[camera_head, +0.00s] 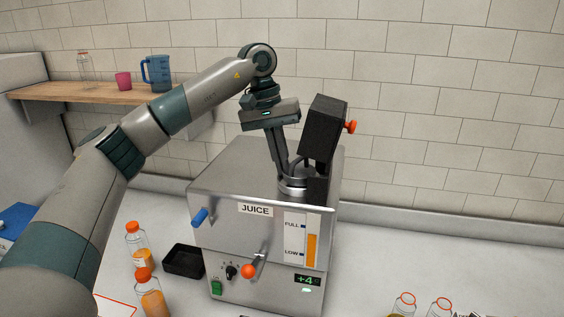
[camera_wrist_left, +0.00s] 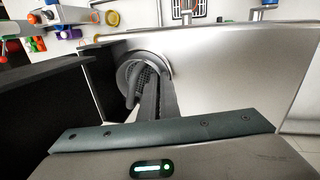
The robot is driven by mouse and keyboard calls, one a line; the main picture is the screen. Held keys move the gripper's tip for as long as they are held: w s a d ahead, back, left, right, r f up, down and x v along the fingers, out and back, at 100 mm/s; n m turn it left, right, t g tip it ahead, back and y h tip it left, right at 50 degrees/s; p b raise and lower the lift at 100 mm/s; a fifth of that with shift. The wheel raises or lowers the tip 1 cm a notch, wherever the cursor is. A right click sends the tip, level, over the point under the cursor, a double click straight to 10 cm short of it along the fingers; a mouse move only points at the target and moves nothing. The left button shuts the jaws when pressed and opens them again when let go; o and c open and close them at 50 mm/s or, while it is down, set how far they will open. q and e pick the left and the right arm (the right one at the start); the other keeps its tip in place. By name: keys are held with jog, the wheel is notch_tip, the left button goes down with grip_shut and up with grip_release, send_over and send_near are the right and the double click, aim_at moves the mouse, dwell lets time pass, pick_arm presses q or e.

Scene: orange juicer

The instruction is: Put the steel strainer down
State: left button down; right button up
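The steel strainer (camera_head: 297,182) sits at the round opening in the top of the juicer (camera_head: 232,171). In the left wrist view the strainer (camera_wrist_left: 149,74) shows as a round metal rim with dark perforated mesh inside. My left gripper (camera_head: 283,170) points down from above the juicer. Its narrow fingers are close together at the strainer and look shut on its upper part; the exact contact is partly hidden. The fingers (camera_wrist_left: 155,92) cover part of the mesh in the left wrist view. My right gripper is not in view.
A black hinged head (camera_head: 324,128) with an orange knob (camera_head: 351,127) stands raised just right of my gripper. A blue handle (camera_head: 200,217) juts from the juicer's left side. A black tray (camera_head: 183,262) and orange-capped bottles (camera_head: 137,246) stand left; the counter at right is mostly clear.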

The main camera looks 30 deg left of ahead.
pick_arm(q)
jog(key=c, duration=2.4)
grip_release()
jog(key=shift+c, duration=0.2)
jog(key=o, duration=0.4)
jog(key=shift+d, duration=0.1)
jog(key=shift+o, duration=0.2)
jog(key=shift+r+p, duration=0.5)
jog(key=shift+r, duration=0.1)
jog(key=shift+a+r+b, duration=0.2)
jog(key=shift+b, duration=0.1)
jog(key=b+v, duration=0.2)
jog(key=v, duration=0.9)
jog(key=shift+r, duration=0.25)
